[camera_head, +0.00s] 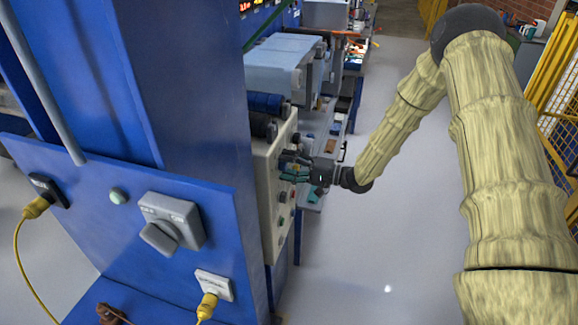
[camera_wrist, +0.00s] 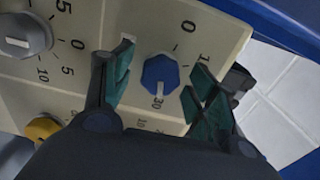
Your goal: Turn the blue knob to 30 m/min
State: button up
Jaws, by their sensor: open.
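The blue knob (camera_wrist: 160,74) sits on a cream control panel (camera_wrist: 85,18) in the wrist view, with a white pointer mark on its lower side. The dial print around it shows 0, 1 and 30; the pointer lies close to the 30. My gripper (camera_wrist: 163,84) is open, with one green-padded finger on each side of the knob and a visible gap on both sides. In the head view my gripper (camera_head: 298,170) is at the panel (camera_head: 262,190) face; the blue knob cannot be made out clearly there.
A grey knob (camera_wrist: 26,36) and a yellow knob (camera_wrist: 43,128) are on the same panel. Dark and blue rollers (camera_head: 266,104) sit above it. A blue machine column (camera_head: 185,90) stands left of the panel. Open grey floor (camera_head: 390,240) lies to the right.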

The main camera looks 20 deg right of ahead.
jog(key=v, duration=1.2)
jog(key=s+a+f+g+h+b, duration=0.1)
jog(key=s+a+f+h, duration=0.25)
jog(key=f, duration=0.45)
jog(key=s+a+f+n+h+b, duration=0.1)
jog(key=s+a+f+h, duration=0.25)
jog(key=f, duration=0.55)
jog(key=s+a+f+g+h+b, duration=0.15)
jog(key=s+f, duration=0.25)
jog(key=f, duration=0.4)
jog(key=s+f+n+g+h+b, duration=0.1)
jog(key=s+f, duration=0.4)
jog(key=s, duration=1)
jog(key=s+a+f+n+g+h+b, duration=0.1)
jog(key=s+f+n+g+h, duration=0.3)
jog(key=s, duration=1.2)
jog(key=shift+f+g+h, duration=0.75)
jog(key=shift+f+g, duration=0.2)
jog(key=shift+g, duration=0.3)
jog(key=shift+a, duration=0.15)
